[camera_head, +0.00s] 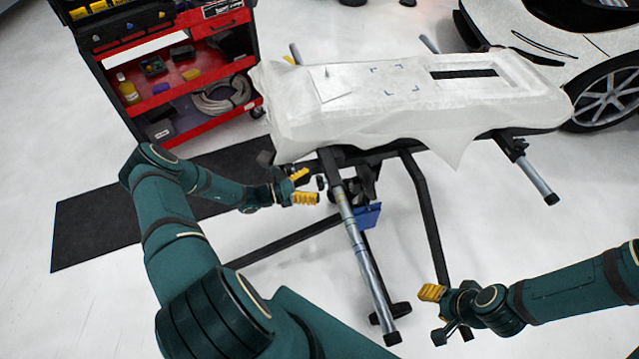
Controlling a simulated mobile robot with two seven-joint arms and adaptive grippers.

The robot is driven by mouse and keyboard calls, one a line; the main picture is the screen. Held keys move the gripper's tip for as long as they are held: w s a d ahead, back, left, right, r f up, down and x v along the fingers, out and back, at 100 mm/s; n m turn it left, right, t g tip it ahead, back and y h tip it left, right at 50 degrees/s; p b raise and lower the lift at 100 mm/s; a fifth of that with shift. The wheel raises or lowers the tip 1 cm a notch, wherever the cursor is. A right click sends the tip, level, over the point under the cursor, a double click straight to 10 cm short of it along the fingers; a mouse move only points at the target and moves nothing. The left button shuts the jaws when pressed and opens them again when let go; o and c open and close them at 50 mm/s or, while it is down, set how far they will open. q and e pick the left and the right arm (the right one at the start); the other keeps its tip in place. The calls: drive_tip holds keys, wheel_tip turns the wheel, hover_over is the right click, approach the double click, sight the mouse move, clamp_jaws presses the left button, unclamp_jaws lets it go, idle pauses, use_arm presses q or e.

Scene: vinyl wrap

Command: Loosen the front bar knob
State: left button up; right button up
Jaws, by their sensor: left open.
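The front bar (362,247) is a silver and dark tube that slopes from under the covered stand down towards the camera. A small dark knob (320,182) shows at the left side of its upper end, beside the stand's frame. My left gripper (308,186) is open, its two yellow fingers apart, just left of the knob. The knob appears at or just beyond the fingertips; I cannot tell whether they touch it. My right gripper (432,292) is low on the right, well away from the knob, and its opening is unclear.
A white-wrapped panel (440,110) lies on the stand above the bar. Dark stand legs (424,205) and a blue part (368,215) are close by. A red tool cart (190,100) stands at the back left, a white car (590,55) at the back right.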

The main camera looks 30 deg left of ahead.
use_arm(q)
drive_tip(key=v, duration=0.9)
drive_tip(key=shift+s+a, duration=0.1)
drive_tip(key=shift+a, duration=0.05)
